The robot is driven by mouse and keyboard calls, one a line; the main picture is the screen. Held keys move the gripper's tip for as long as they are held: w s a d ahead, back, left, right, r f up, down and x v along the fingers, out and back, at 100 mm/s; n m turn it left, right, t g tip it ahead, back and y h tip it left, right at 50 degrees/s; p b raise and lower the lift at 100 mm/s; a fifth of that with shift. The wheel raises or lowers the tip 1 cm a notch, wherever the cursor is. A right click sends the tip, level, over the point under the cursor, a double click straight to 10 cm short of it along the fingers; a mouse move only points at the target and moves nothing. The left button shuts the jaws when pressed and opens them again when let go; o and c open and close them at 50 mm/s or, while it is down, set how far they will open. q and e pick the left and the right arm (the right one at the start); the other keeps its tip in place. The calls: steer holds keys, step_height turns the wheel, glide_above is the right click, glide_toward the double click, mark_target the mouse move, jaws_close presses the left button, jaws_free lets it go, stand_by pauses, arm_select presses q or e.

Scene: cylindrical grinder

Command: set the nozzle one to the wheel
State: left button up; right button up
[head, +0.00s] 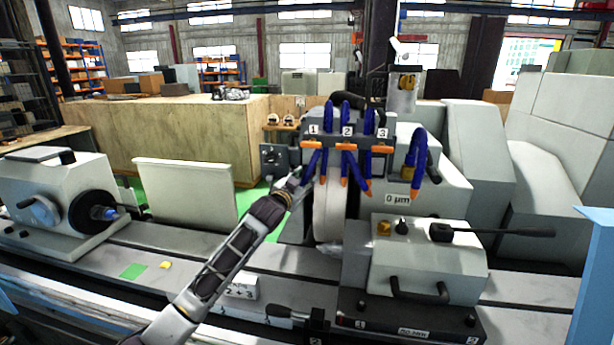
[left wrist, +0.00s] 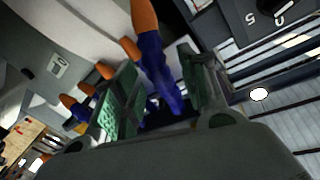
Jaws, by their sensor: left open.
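The grinding wheel (head: 328,212) is a pale disc in the middle of the head view, below a manifold (head: 345,141) labelled 1, 2 and 3. Blue segmented hoses with orange tips hang from the manifold. Nozzle one (head: 313,163) is the leftmost, under label 1, beside the wheel's upper left. My left gripper (head: 296,178) is at nozzle one's lower end, small and partly blended with it. In the left wrist view, a blue hose with an orange tip (left wrist: 154,65) lies between its open, green-padded fingers; contact is unclear. My right gripper is not in view.
Other nozzles (head: 352,166) hang close to the right of nozzle one. The tailstock block (head: 415,258), with a long lever, stands in front right of the wheel. The workhead (head: 60,203) is at left. The machine bed between has a green patch (head: 132,271) and a yellow piece (head: 165,265).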

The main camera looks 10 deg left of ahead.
mark_target(306, 178)
arm_select(q)
steer(key=shift+p+x, duration=0.35)
steer(key=shift+x, duration=1.3)
steer(key=shift+c, duration=0.2)
jaws_close()
